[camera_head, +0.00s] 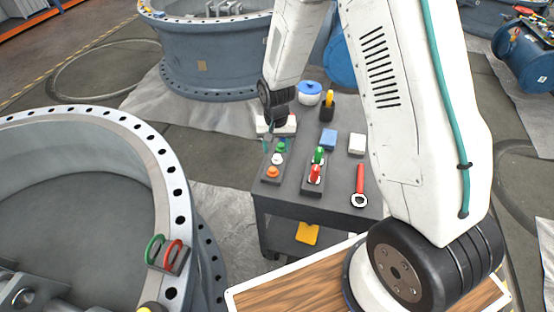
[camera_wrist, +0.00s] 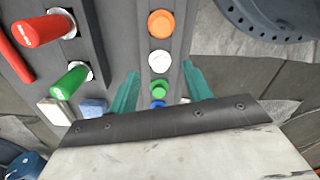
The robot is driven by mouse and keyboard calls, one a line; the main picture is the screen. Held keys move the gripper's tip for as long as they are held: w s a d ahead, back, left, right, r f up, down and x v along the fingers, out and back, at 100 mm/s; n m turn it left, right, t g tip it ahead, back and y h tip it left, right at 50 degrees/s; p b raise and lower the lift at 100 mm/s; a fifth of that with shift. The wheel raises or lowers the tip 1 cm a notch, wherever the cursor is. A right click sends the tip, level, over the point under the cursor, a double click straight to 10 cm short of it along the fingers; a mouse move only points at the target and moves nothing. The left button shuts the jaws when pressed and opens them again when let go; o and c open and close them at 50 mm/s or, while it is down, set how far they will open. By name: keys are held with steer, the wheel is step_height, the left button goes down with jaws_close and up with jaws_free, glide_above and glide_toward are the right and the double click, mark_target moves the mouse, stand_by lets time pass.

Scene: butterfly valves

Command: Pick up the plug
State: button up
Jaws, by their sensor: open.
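My gripper (camera_wrist: 160,68) is open, its teal fingers spread and empty. In the wrist view the fingertips lie to either side of a column of round knobs: orange (camera_wrist: 161,23), white (camera_wrist: 159,62), green (camera_wrist: 160,89) and blue (camera_wrist: 158,104). In the head view, the orange knob (camera_head: 272,172) and white knob (camera_head: 277,158) sit on a dark narrow block, and my gripper (camera_head: 278,142) hangs over its far end. A second block carries a red cylindrical piece (camera_head: 315,175) and a green one (camera_head: 319,155). I cannot tell which piece is the plug.
The dark table (camera_head: 335,205) also carries a red wrench (camera_head: 360,185), a blue block (camera_head: 328,139), a white block (camera_head: 357,144) and a blue-lidded pot (camera_head: 309,93). A large flanged valve ring (camera_head: 165,165) stands close on the left; another (camera_head: 205,60) is behind.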

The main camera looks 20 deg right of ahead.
mark_target(277, 156)
steer(key=f, duration=0.3)
steer(key=w+f, duration=0.1)
steer(key=f, duration=0.1)
steer(key=shift+d, duration=0.3)
jaws_close()
